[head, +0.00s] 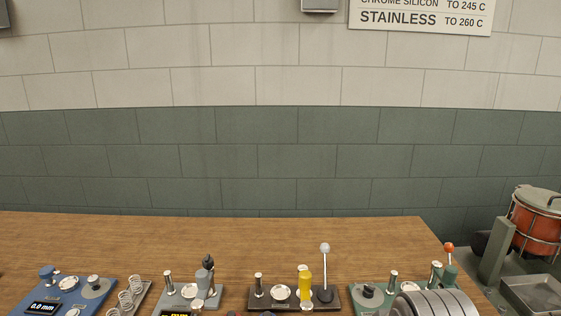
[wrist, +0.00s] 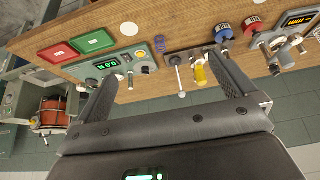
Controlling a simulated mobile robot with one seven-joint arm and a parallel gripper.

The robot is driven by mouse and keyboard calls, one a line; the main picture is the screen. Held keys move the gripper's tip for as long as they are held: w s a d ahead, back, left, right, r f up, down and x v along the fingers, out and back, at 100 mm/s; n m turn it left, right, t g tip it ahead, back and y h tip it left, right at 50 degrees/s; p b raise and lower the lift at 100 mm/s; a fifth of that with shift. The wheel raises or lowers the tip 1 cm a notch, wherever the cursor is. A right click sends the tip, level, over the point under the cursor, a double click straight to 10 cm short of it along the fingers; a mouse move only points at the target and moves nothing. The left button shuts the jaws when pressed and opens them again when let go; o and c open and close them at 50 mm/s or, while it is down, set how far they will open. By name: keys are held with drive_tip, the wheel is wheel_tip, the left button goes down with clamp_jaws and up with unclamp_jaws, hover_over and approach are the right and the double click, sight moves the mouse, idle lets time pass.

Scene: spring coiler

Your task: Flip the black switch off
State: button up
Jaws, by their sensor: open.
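A black-knobbed lever (head: 208,262) stands upright on a grey panel (head: 172,294) near the front of the table in the head view. It is the clearest black control there; I cannot tell for sure whether it is the black switch, or which way is off. My gripper (wrist: 164,90) shows in the wrist view with its two dark fingers wide apart and nothing between them. Beyond the fingers lies a dark panel with a yellow cylinder (wrist: 200,76) and a white-knobbed lever (wrist: 179,75).
The wooden table (head: 250,238) is clear towards the wall. A blue panel (head: 85,300) stands left of the grey one. The dark panel's white-knobbed lever (head: 325,270) and a red-knobbed lever (head: 449,255) stand to the right. A red drum (head: 535,220) is beyond the table's right edge.

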drive_tip(key=shift+c, duration=0.2)
drive_tip(key=c, duration=0.4)
drive_tip(key=shift+w+d+r, duration=0.1)
drive_tip(key=shift+w, duration=0.15)
drive_tip(key=shift+c, duration=1)
drive_tip(key=shift+g, duration=0.5)
drive_tip(key=w+d, duration=0.1)
drive_tip(key=w, duration=0.2)
drive_tip(key=w+d, duration=0.2)
drive_tip(key=w, duration=0.2)
drive_tip(key=w+d+f, duration=0.1)
drive_tip(key=w+d, duration=0.1)
drive_tip(key=w, duration=0.2)
drive_tip(key=shift+d, duration=0.15)
drive_tip(key=c, duration=1.1)
drive_tip(key=shift+g, duration=0.3)
drive_tip(key=w+d+f, duration=0.1)
drive_tip(key=w+d, duration=0.2)
drive_tip(key=w+d+f, duration=0.4)
drive_tip(key=w+d, duration=0.1)
drive_tip(key=shift+w+d+f, duration=0.25)
drive_tip(key=shift+w+d, duration=0.1)
clamp_jaws()
drive_tip(key=shift+w+d+f, duration=0.25)
drive_tip(key=shift+w+d, duration=0.05)
drive_tip(key=shift+d, duration=0.1)
